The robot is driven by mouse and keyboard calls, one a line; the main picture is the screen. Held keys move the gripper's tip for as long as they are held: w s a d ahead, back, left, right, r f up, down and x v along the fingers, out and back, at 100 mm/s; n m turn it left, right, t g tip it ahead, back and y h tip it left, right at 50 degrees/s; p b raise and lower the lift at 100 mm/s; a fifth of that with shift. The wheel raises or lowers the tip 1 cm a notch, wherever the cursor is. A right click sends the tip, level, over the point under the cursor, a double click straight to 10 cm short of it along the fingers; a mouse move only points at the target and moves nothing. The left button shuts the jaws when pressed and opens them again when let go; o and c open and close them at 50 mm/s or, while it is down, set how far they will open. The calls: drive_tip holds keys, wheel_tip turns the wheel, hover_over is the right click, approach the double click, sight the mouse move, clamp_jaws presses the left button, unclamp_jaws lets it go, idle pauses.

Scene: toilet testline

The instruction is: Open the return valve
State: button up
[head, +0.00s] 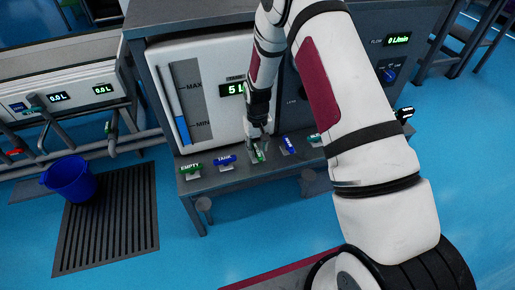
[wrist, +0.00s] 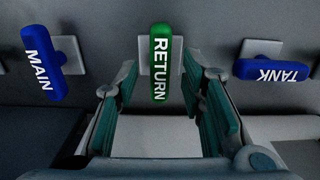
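The return valve has a green handle marked RETURN, seen in the wrist view (wrist: 160,62) and partly covered in the head view (head: 260,155). In the wrist view the handle points straight down the picture, from its grey mount towards my gripper. My gripper (wrist: 163,88) is open, with one finger on each side of the handle's near end. A gap shows between the handle and both fingers, so they appear not to touch it. In the head view my gripper (head: 257,138) reaches down over the valve shelf and hides part of the handle.
In the wrist view, the blue MAIN handle (wrist: 42,68) is to the left and the blue TANK handle (wrist: 272,70) to the right. A green EMPTY handle (head: 190,169) sits farther left on the shelf in the head view. A blue bucket (head: 70,180) stands on the floor grate (head: 105,230).

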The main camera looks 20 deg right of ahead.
sight(257, 150)
wheel_tip(257, 150, up, 11)
idle(0.3)
idle(0.4)
